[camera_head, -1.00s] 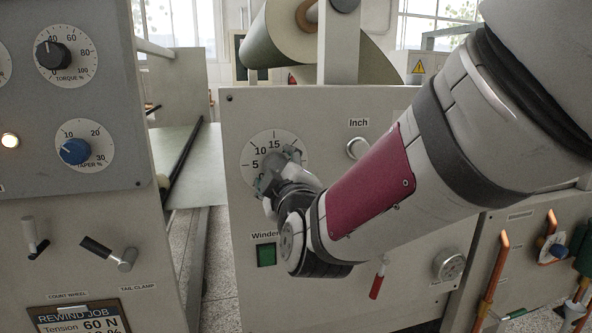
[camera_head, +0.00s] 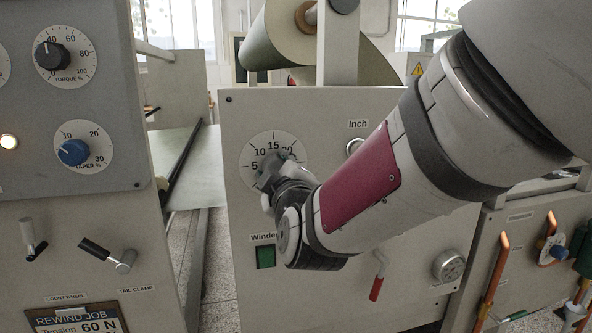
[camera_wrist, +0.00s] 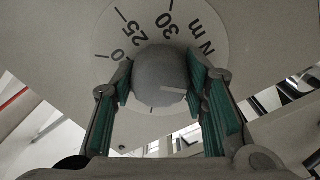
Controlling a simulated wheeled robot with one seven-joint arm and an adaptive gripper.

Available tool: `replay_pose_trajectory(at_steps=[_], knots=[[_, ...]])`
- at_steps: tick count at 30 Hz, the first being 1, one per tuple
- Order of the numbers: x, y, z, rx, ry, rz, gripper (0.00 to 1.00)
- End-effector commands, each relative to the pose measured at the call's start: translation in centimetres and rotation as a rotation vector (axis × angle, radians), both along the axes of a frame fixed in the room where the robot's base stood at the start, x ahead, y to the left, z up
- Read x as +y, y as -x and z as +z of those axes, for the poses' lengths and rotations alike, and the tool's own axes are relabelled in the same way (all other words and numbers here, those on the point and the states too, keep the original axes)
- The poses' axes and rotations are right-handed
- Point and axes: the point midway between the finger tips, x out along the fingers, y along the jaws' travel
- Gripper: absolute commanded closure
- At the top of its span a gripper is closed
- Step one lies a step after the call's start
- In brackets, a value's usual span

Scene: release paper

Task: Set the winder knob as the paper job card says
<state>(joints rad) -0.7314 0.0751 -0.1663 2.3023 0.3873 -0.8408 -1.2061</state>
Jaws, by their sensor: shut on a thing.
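The winder dial (camera_head: 250,150) is a white disc on the grey cabinet front, with 5, 10, 15 and 20 showing in the head view. In the wrist view the dial (camera_wrist: 211,25) shows 25, 30 and "N m". The round grey winder knob (camera_wrist: 158,72) sits between the green-padded fingers of my gripper (camera_wrist: 161,80), which is shut on it. A pale line on the knob's face points right in that view. My gripper (camera_head: 277,172) covers the knob in the head view. The job card (camera_head: 78,319), headed REWIND JOB, reads "Tension 60 N"; its lower part is cut off.
Left panel: torque knob (camera_head: 48,56), blue taper knob (camera_head: 73,152), count wheel crank (camera_head: 30,238) and tail clamp lever (camera_head: 108,254). Near my arm: green Winder button (camera_head: 266,257), Inch button (camera_head: 354,146), red-handled lever (camera_head: 377,282) and gauge (camera_head: 447,267). Pipes stand at right.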

Motion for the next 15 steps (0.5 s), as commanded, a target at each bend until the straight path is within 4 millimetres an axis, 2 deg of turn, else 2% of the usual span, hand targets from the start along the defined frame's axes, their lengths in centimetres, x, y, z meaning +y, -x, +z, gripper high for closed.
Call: replay_pose_trajectory(at_steps=[8, 15], knots=[[-0.05, -0.08, -0.14, 0.038, -0.135, -0.001, 0.87], [-0.09, -0.09, -0.24, 0.098, -0.34, -0.001, 0.87]])
